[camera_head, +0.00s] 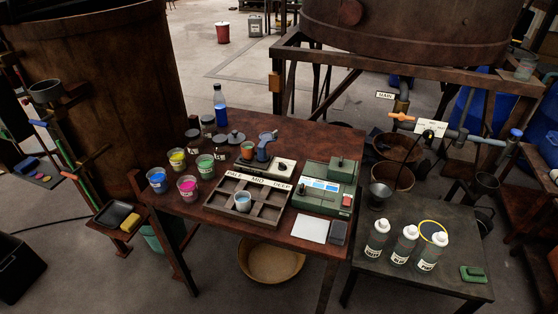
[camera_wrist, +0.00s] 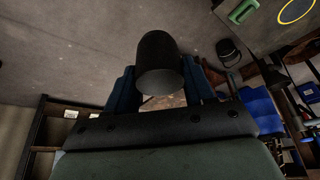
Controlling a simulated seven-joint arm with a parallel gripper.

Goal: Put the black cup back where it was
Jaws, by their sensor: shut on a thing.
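My gripper (camera_wrist: 165,95) is shut on the black cup (camera_wrist: 157,60) in the wrist view. The cup sits between the two dark blue fingers, its round end turned toward the camera, above a stretch of grey floor. I cannot make out my gripper or the held cup in the head view. A dark cup-like vessel (camera_head: 380,194) stands at the left back corner of the dark side table (camera_head: 372,255) in the head view.
The side table holds several white bottles (camera_head: 404,245), a yellow ring (camera_head: 433,232) and a green block (camera_head: 473,274). The brown table (camera_head: 180,208) carries a compartment tray (camera_head: 223,205), paint cups and a green device (camera_head: 325,187). A dark bucket (camera_wrist: 229,52) stands beyond the held cup.

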